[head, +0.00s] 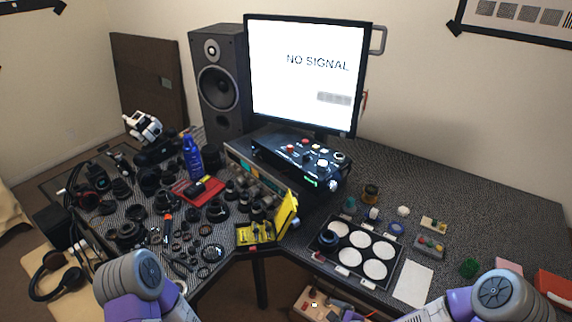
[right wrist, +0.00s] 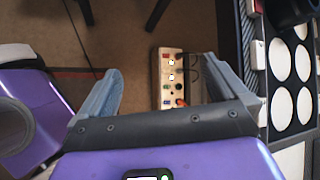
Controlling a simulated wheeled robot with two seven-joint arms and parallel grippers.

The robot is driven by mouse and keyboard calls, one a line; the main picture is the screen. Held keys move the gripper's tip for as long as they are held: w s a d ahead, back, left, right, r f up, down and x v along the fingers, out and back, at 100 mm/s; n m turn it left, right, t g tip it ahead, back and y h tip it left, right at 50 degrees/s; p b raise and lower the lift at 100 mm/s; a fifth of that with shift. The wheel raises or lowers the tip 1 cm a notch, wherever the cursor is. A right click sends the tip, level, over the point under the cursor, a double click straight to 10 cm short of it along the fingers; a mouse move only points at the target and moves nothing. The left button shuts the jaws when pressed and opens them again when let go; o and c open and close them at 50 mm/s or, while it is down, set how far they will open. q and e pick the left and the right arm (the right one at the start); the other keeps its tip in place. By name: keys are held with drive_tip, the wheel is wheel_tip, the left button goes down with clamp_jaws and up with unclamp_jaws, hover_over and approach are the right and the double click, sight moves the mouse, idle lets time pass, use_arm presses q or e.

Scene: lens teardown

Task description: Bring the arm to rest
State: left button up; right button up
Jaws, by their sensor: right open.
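My right gripper (right wrist: 162,88) shows in the right wrist view with its two grey fingers spread wide apart. It is open and nothing is between the fingers. Beyond it lie the brown floor and a power strip. In the head view a rounded grey and purple part of my right arm (head: 503,292) shows at the bottom right, and its gripper is out of the frame. A similar part of my left arm (head: 130,272) shows at the bottom left in front of the desk. My left gripper is in neither view.
A black tray with white round pads (head: 314,256) lies near the desk's front edge. Lens parts crowd the left desk, with a yellow tool case (head: 256,233). A power strip (right wrist: 172,76) is below. A monitor (head: 305,80) and speaker (head: 218,85) stand behind.

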drive_tip(key=s+a+f+n+g, duration=0.1)
drive_tip(key=s+f+n+g, duration=0.2)
drive_tip(key=s+n, duration=0.4)
drive_tip(key=s+a+f+n+g, duration=0.2)
drive_tip(key=s+f+n, duration=0.3)
drive_tip(key=n, duration=0.6)
drive_tip(key=shift+s+a+f+n+g+h, duration=0.3)
drive_tip(key=shift+s+f+g+h, duration=0.1)
drive_tip(key=shift+s+g, duration=0.5)
